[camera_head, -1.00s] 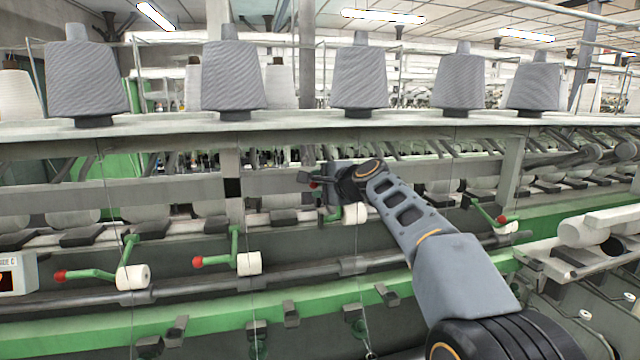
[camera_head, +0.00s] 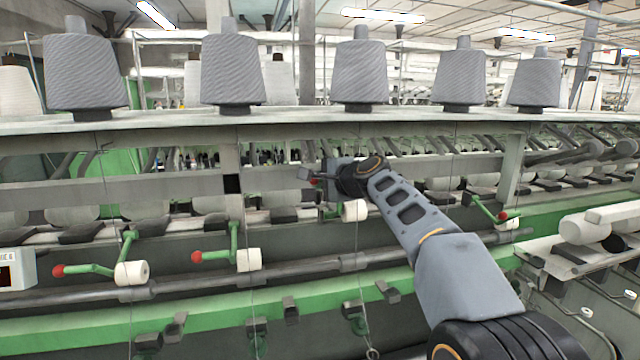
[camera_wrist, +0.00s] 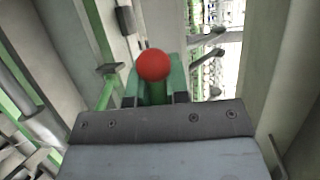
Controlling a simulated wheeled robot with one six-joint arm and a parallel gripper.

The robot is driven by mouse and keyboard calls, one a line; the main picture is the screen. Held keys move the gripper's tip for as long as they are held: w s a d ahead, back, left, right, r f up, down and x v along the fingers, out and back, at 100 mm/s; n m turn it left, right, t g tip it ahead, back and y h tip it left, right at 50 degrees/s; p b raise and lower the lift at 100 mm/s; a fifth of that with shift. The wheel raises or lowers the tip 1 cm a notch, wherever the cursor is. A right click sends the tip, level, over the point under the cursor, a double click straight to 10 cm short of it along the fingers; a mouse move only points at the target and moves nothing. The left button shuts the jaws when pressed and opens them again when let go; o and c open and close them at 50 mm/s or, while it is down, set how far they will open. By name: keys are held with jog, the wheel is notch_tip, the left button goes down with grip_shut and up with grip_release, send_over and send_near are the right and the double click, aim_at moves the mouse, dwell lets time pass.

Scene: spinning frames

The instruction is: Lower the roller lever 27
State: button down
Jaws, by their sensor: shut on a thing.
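In the wrist view a green lever with a red ball knob (camera_wrist: 153,65) stands between the two fingers of my gripper (camera_wrist: 155,98). The gripper is shut on the lever just below the knob. In the head view my gripper (camera_head: 318,178) is at the middle of the machine, and a bit of the red knob shows at its tip. The white roller (camera_head: 354,211) of this lever hangs just below the gripper. Most of the green arm is hidden behind my gripper and wrist. No number shows on the lever.
Similar levers with white rollers stand at left (camera_head: 132,272), centre left (camera_head: 248,260) and right (camera_head: 508,220). A long grey bar (camera_head: 300,271) runs below them. Grey yarn cones (camera_head: 232,68) stand on the shelf above. A white box with a display (camera_head: 15,270) is at the far left.

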jog(key=s+f+t+b, duration=0.1)
jog(key=b, duration=0.3)
jog(key=shift+s+d+b, duration=0.15)
jog(key=shift+s+b, duration=0.05)
jog(key=shift+b, duration=0.15)
jog(key=c, duration=1.1)
grip_release()
jog(key=b+v, duration=0.4)
jog(key=v, duration=0.9)
jog(key=shift+s+d+b, duration=0.3)
jog(key=shift+d, duration=0.05)
jog(key=shift+f+n, duration=0.1)
jog(key=shift+n, duration=0.2)
